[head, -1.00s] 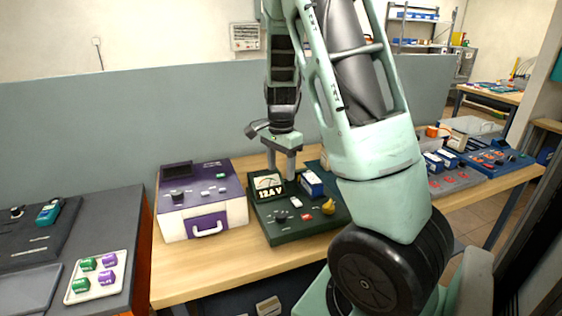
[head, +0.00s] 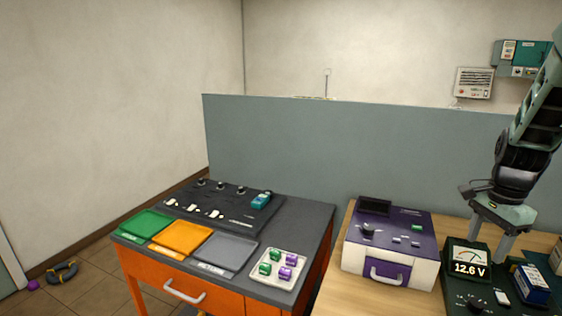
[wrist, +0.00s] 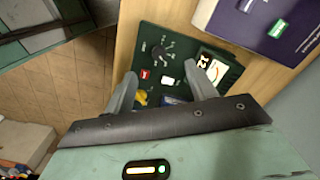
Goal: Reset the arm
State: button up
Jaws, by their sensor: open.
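My gripper (head: 492,241) hangs at the right edge of the head view, above the dark green tester (head: 469,284) whose display reads 12.6 V. Its two fingers are apart and nothing is between them. In the wrist view my gripper (wrist: 165,85) shows open fingers over the same tester (wrist: 190,50), with its dial and red and white switches. Part of the tester is hidden behind the fingers and the gripper body.
A purple and white case (head: 387,245) stands left of the tester on the wooden bench (head: 335,295). Further left, an orange cabinet with a grey top (head: 310,215) bears green, orange and grey trays, a control panel (head: 215,207) and a white tray (head: 279,284) of small blocks.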

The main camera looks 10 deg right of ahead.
jog(key=s+a+r+n+y, duration=0.1)
jog(key=a+n, duration=0.5)
jog(key=a, duration=0.6)
jog(key=s+a+r+n, duration=0.15)
jog(key=a+n, duration=0.45)
jog(key=a, duration=0.6)
jog(key=s+a+n, duration=1.3)
jog(key=s+n, duration=0.1)
jog(key=s, duration=0.2)
jog(key=shift+a+h, duration=0.25)
jog(key=shift+h, duration=0.05)
